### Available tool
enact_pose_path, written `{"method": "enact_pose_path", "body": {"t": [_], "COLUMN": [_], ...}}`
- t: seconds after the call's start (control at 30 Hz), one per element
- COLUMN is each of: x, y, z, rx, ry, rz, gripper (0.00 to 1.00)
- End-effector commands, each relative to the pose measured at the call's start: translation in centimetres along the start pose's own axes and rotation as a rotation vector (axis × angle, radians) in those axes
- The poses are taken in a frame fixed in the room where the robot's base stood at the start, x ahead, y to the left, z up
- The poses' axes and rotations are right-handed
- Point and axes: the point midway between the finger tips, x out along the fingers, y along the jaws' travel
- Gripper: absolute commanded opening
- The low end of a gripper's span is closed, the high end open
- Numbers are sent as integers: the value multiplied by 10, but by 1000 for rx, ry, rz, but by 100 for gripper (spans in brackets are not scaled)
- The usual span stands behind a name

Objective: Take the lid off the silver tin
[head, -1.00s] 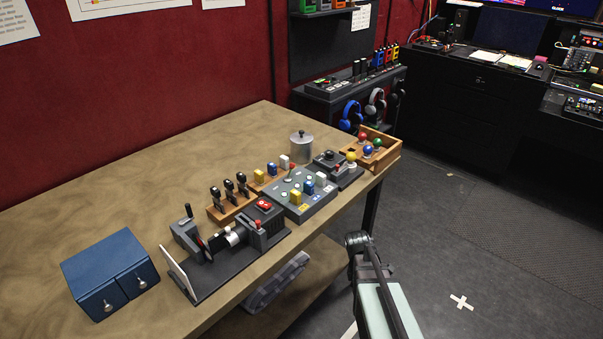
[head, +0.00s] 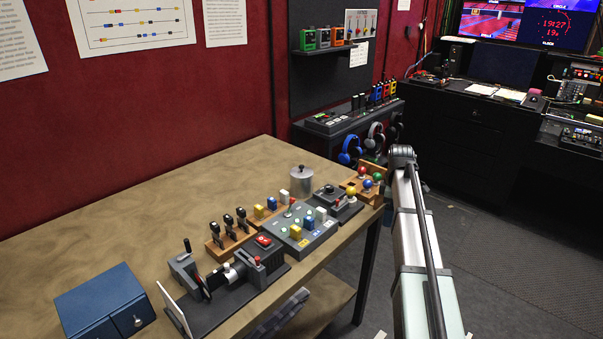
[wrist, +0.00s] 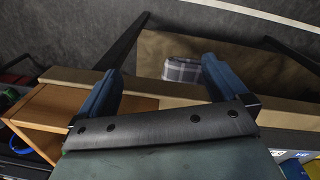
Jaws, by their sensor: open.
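The silver tin (head: 301,183) stands upright at the far right of the wooden table in the head view. Its lid (head: 301,172) with a dark knob sits on top of it. In the wrist view my gripper (wrist: 155,88) is open, with its two blue fingers apart and nothing between them. It is over the table's edge, and the tin does not show in that view. In the head view my arm rises at the right, off the table's front right side; the fingers cannot be made out there.
A wooden box with coloured balls (head: 366,184), a joystick box (head: 337,201) and a grey button panel (head: 296,231) stand close around the tin. A blue drawer box (head: 100,305) is at front left. The table's back left (head: 150,205) is clear.

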Motion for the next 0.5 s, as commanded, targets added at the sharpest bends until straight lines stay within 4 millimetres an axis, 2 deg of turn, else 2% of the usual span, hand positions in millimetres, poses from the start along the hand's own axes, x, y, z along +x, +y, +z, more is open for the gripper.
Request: {"method": "enact_pose_path", "body": {"t": [0.03, 0.1, 0.5], "x": [-17, -33, -112], "y": [23, 39, 100], "z": [0, 2, -5], "rx": [55, 118, 283], "ry": [27, 60, 180], "rz": [5, 6, -2], "gripper": [100, 100, 100]}}
